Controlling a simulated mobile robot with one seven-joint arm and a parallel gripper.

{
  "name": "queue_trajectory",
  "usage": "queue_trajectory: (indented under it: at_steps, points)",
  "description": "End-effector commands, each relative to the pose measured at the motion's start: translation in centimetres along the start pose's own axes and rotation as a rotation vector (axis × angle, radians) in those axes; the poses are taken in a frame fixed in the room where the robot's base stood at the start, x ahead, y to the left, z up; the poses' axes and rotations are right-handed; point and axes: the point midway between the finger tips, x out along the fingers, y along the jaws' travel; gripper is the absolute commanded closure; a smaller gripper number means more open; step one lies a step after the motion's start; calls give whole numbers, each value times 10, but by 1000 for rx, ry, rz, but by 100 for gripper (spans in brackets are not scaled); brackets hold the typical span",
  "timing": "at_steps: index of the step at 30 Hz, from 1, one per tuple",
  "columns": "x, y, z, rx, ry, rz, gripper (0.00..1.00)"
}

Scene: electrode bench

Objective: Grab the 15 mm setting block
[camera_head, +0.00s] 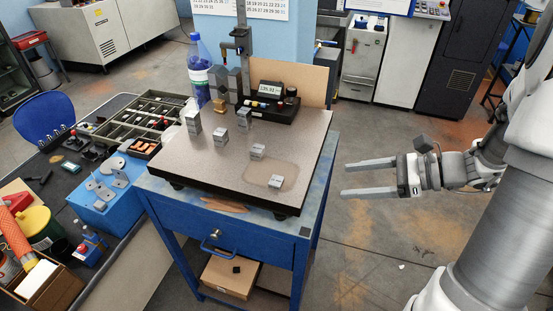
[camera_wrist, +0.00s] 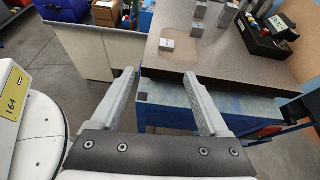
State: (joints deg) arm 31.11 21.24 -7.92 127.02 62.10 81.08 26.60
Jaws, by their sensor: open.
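Several grey setting blocks of differing heights stand apart on the dark-edged granite plate (camera_head: 180,165). The lowest block (camera_head: 276,182) is nearest the plate's front right, on a paler patch; a slightly taller one (camera_head: 257,151) stands behind it. A mid-height block (camera_head: 220,136) and two tall ones, left (camera_head: 193,122) and right (camera_head: 243,119), are farther back. Their markings are too small to read, so I cannot tell which is 15 mm. My gripper (camera_head: 345,180) is open and empty, right of the plate. In the wrist view the lowest block (camera_wrist: 167,45) is beyond the fingertips (camera_wrist: 159,76).
The plate rests on a blue table (camera_head: 240,247). A height stand (camera_head: 242,50), a digital readout unit (camera_head: 270,100) and a bottle (camera_head: 199,65) are at the back. A dark bench with a blue box (camera_head: 105,200) is at left. Open floor surrounds my gripper.

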Motion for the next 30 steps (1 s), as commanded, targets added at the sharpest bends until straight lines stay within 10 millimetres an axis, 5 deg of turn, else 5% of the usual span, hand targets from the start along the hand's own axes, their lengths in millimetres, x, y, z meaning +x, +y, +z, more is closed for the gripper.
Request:
queue_trajectory:
  at_steps: [6,21,30]
  points:
    - [5,-9,-7,65,-43,-33,21]
    - [104,-12,-3,63,-40,-30,21]
    - [128,-13,0,62,-40,-30,21]
